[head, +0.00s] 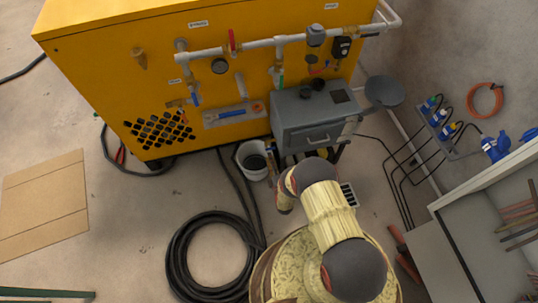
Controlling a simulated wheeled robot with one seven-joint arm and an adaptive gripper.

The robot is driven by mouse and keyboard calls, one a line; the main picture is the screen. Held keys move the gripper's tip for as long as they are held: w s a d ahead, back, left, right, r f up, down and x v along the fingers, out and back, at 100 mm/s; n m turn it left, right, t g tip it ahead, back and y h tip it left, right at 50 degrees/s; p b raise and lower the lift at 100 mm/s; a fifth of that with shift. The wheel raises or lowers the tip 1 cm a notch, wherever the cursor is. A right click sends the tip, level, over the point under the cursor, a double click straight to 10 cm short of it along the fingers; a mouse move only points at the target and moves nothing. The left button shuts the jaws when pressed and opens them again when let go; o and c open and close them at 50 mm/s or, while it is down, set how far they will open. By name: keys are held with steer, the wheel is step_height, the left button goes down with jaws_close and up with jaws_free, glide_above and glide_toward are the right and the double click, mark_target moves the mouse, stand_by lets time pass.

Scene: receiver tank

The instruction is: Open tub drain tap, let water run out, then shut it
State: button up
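A white bucket (252,160) with dark contents stands on the floor in front of the yellow machine. A grey box-shaped tank (312,117) with a front handle is beside it, to the right. A small fitting (270,150) shows between bucket and tank; I cannot tell whether it is the drain tap or how its handle stands. No running water can be made out. My arm bends in front of the tank's lower part, just right of the bucket.
The yellow machine (100,70) carries pipes with a red lever (232,40), a blue lever (196,98) and a green one (280,82). A coiled black hose (178,262) lies left of my base. Cables and a shelf (450,225) crowd the right. Floor at left is mostly clear around cardboard (42,205).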

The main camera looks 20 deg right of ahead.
steer(key=s, duration=0.8)
stand_by(0.4)
